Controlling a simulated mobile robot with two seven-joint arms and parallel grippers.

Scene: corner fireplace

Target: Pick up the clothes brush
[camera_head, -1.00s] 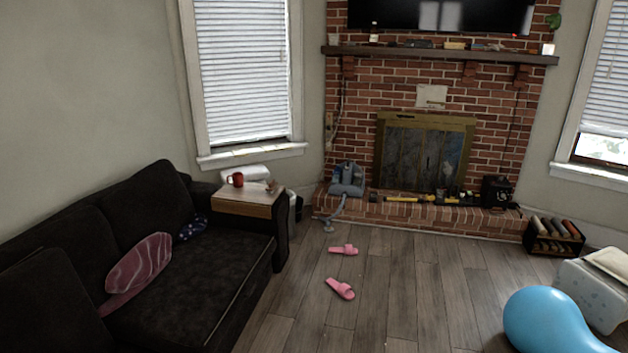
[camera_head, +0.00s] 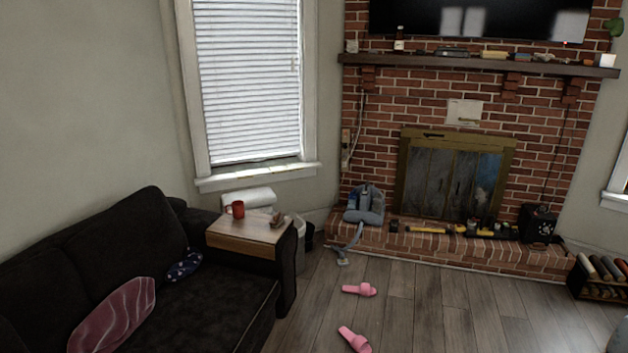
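I cannot make out a clothes brush for certain. A small brown object (camera_head: 277,219) sits on the wooden armrest tray (camera_head: 240,243), to the right of a red mug (camera_head: 236,209); it is too small to name. Several small items lie on the mantel (camera_head: 470,66), among them a yellowish one (camera_head: 495,54) and a brownish one (camera_head: 543,57). More small tools lie along the brick hearth (camera_head: 440,246), too small to tell apart. Neither of my grippers is in view.
A dark sofa (camera_head: 216,300) fills the lower left. Pink slippers (camera_head: 359,289) (camera_head: 354,339) lie on the wooden floor. A blue-grey vacuum cleaner (camera_head: 364,212) stands on the hearth's left end, its hose reaching the floor. A black rack (camera_head: 598,279) stands at right. Floor before the hearth is mostly clear.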

